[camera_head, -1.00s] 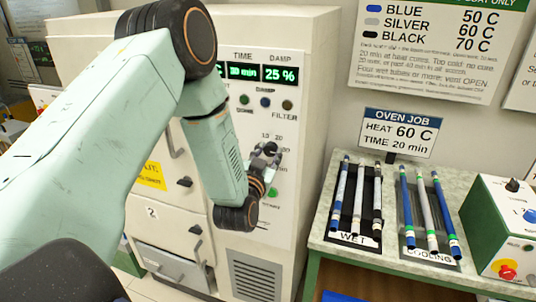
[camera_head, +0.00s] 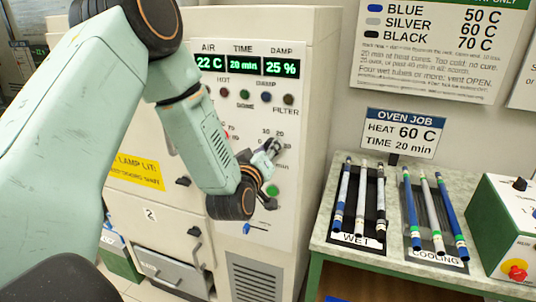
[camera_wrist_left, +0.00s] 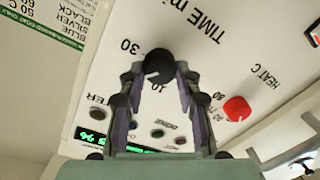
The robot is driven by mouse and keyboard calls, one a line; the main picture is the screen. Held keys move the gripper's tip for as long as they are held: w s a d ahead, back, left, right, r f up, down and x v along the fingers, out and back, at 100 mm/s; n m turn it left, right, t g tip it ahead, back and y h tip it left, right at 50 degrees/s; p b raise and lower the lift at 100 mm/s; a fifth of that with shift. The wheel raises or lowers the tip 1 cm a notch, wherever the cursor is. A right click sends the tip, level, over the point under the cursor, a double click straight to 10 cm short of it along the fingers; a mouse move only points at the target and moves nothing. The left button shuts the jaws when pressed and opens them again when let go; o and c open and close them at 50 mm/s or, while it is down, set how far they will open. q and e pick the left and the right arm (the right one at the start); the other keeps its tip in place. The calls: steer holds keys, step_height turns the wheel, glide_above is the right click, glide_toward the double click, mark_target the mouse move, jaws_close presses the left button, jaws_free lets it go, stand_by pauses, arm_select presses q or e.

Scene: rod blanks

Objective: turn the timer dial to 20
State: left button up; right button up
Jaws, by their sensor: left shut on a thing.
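The timer dial is a black round knob (camera_wrist_left: 158,66) under the words TIME min in the left wrist view. It also shows as a small dark knob (camera_head: 275,145) on the oven panel in the head view, partly covered by my gripper. My left gripper (camera_wrist_left: 154,82) is shut on the dial, with its fingers on either side of it. The gripper also shows at the panel in the head view (camera_head: 268,154). The oven's display (camera_head: 243,66) reads 20 min under TIME. Scale marks 10 and 30 show around the dial. My right gripper is in neither view.
A red heat knob (camera_wrist_left: 237,109) sits beside the dial. A green button (camera_head: 272,190) is below the gripper. Wet and cooling racks (camera_head: 415,238) with several rods stand on a bench to the right. The oven job sign (camera_head: 402,132) reads heat 60 C, time 20 min.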

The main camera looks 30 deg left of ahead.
arm_select(q)
steer(key=shift+a+r+n+b, duration=0.1)
steer(key=shift+n+b, duration=0.35)
steer(key=shift+n, duration=0.55)
steer(key=o, duration=1.1)
steer(key=shift+o, duration=0.2)
steer(key=v, duration=0.7)
steer(key=shift+s, duration=0.3)
